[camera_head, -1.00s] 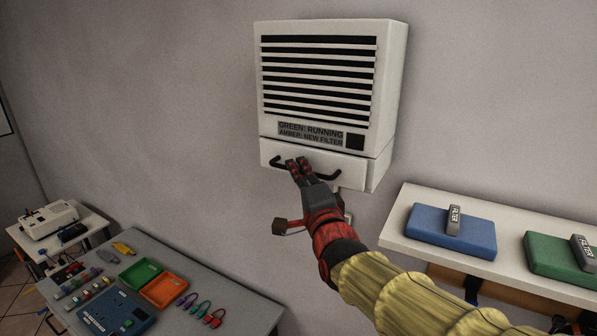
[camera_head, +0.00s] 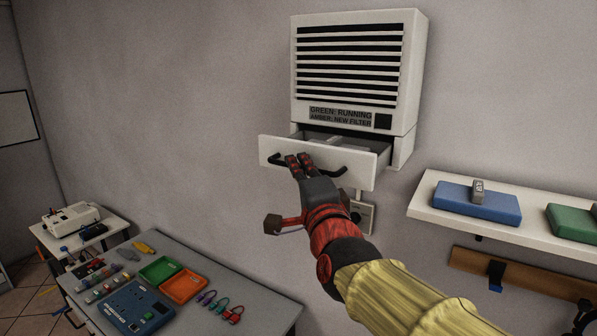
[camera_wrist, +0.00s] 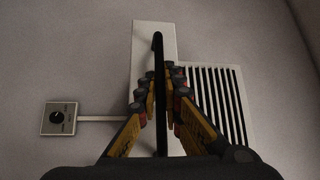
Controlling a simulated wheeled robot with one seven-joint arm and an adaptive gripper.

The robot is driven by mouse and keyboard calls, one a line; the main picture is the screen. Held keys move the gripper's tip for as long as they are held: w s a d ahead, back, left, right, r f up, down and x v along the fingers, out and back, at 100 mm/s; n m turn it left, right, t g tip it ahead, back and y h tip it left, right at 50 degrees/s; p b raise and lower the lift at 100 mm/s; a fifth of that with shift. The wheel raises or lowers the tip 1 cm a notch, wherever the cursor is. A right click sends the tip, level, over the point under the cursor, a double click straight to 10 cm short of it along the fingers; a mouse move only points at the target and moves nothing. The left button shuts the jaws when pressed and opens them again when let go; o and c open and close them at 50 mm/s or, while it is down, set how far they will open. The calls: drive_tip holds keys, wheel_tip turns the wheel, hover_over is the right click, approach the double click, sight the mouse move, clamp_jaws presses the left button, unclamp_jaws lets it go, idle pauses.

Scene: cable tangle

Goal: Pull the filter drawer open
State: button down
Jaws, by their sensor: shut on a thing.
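The white filter drawer (camera_head: 362,168) stands partly pulled out below the slatted air unit (camera_head: 350,65) on the wall. Its open top shows a grey inside with a lighter shape in it, too small to tell. My gripper (camera_head: 298,162) is shut on the drawer's black bar handle (camera_head: 330,169). In the wrist view the handle (camera_wrist: 158,65) runs upright between the fingers of my gripper (camera_wrist: 163,100), in front of the white drawer front (camera_wrist: 143,50). The fingers hide part of the handle.
A shelf (camera_head: 420,208) at right holds a blue filter (camera_head: 475,203) and a green filter (camera_head: 570,222). A grey table (camera_head: 225,300) with trays and small parts stands lower left.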

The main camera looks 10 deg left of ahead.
drive_tip(key=c, duration=2)
unclamp_jaws()
drive_tip(key=shift+f, duration=0.1)
drive_tip(key=shift+o, duration=0.4)
drive_tip(key=shift+s, duration=0.1)
drive_tip(key=v, duration=1.2)
